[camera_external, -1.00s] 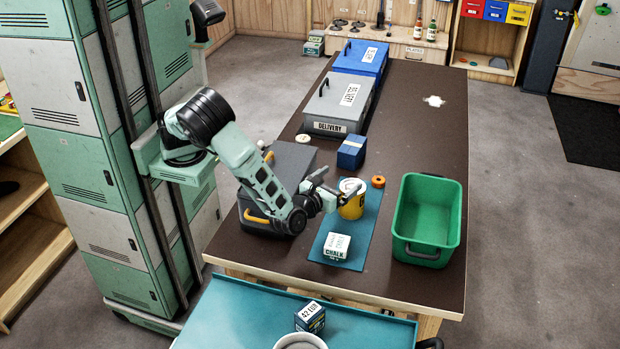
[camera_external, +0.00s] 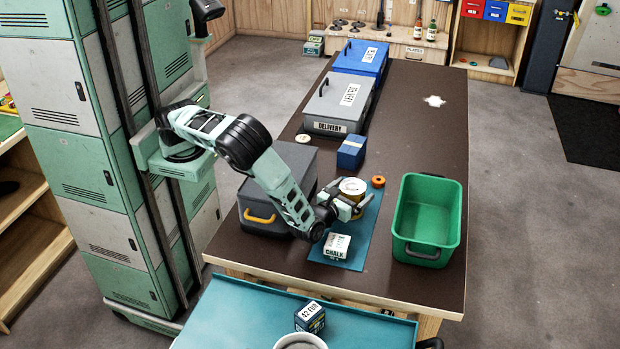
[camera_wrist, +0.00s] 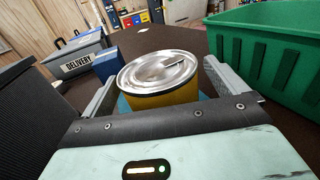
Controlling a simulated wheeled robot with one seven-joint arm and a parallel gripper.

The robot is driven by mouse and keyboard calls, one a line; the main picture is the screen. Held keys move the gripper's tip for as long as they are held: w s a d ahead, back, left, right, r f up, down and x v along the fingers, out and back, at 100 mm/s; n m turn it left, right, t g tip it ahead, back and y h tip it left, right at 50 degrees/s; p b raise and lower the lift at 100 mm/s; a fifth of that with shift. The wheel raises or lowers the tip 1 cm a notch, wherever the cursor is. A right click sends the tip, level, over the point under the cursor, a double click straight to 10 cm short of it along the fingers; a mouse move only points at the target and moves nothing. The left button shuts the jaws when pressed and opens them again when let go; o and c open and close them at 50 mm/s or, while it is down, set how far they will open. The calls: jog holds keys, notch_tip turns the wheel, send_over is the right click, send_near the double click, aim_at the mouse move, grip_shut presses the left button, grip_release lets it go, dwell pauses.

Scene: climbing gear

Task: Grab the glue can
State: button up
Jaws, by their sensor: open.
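The glue can (camera_external: 352,188) is a yellow can with a metal lid, standing upright on the teal mat (camera_external: 350,254). In the wrist view the can (camera_wrist: 158,80) stands between the two fingers, its silver lid facing up toward the camera. My gripper (camera_external: 357,203) is open and low over the mat, with its fingers on either side of the can. In the wrist view the gripper (camera_wrist: 162,98) shows a finger to the left and a finger to the right. I cannot tell whether either finger touches the can.
A white chalk box (camera_external: 336,246) sits just in front of the can. A green bin (camera_external: 452,225) stands to the right, an orange roll (camera_external: 378,181) and a blue box (camera_external: 351,152) behind. A dark grey case (camera_external: 257,216) is left of the can. Bare table lies toward the back right.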

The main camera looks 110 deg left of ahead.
jog(key=shift+a, duration=0.15)
jog(key=c, duration=1)
jog(key=shift+w, duration=0.1)
jog(key=c, duration=0.4)
jog(key=shift+c, duration=0.2)
jog(key=shift+r, duration=0.15)
